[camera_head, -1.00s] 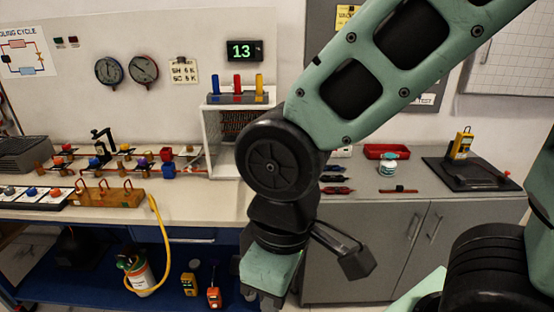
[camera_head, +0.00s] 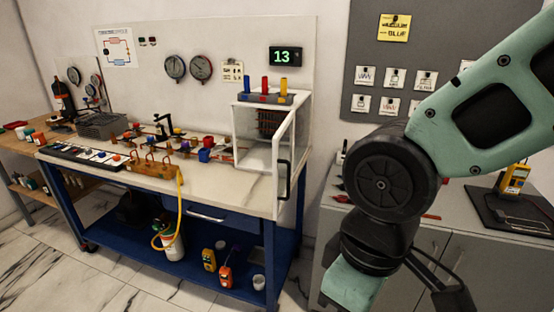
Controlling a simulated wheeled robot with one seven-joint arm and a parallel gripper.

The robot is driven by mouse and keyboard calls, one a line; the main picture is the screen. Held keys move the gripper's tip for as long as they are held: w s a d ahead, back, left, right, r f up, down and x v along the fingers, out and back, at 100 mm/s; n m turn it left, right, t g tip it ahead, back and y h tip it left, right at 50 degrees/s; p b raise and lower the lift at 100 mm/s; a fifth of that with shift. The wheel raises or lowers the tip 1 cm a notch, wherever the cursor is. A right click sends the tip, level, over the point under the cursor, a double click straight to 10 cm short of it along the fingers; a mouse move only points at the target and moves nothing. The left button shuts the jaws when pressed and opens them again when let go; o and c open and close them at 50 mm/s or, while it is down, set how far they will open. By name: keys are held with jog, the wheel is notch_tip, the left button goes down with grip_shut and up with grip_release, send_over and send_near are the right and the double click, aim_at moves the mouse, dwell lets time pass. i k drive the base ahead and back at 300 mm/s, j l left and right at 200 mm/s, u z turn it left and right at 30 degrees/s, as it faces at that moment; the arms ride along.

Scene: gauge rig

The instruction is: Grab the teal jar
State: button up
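I cannot make out the teal jar in the present view. My arm, teal and black, covers the part of the grey cabinet top (camera_head: 334,187) where a small white jar with a teal top showed earlier. My arm reaches down from the upper right, and its wrist runs to the bottom edge of the picture. My gripper's fingers do not show.
A blue workbench (camera_head: 262,204) with circuit parts stands to the left. On it is a white glass-fronted case (camera_head: 256,150) with its door standing open. A yellow meter (camera_head: 514,179) and a black mat stand on the cabinet at right. Marble floor is clear at lower left.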

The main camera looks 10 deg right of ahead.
aim_at(28, 133)
jog(key=u, duration=1.3)
jog(key=i+j+u, duration=0.15)
jog(key=i+u, duration=0.15)
jog(key=i, duration=0.45)
jog(key=i+u, duration=0.2)
jog(key=i, duration=1.75)
jog(key=i+z, duration=0.1)
jog(key=i, duration=0.35)
jog(key=i+j+z, duration=0.1)
jog(key=i, duration=0.35)
jog(key=i+j+z, duration=0.15)
jog(key=i, duration=0.3)
jog(key=i+j+z, duration=0.1)
jog(key=i, duration=0.35)
jog(key=i+j+z, duration=0.2)
jog(key=i+z, duration=0.3)
jog(key=i+j+z, duration=0.2)
jog(key=j+z, duration=0.25)
jog(key=i+j+z, duration=0.3)
jog(key=z, duration=0.2)
jog(key=i+j+z, duration=0.15)
jog(key=j+z, duration=0.3)
jog(key=j, duration=0.15)
jog(key=i+j+z, duration=0.2)
jog(key=j, duration=0.2)
jog(key=j+z, duration=0.2)
jog(key=j, duration=0.2)
jog(key=k+l, duration=0.05)
jog(key=k, duration=0.05)
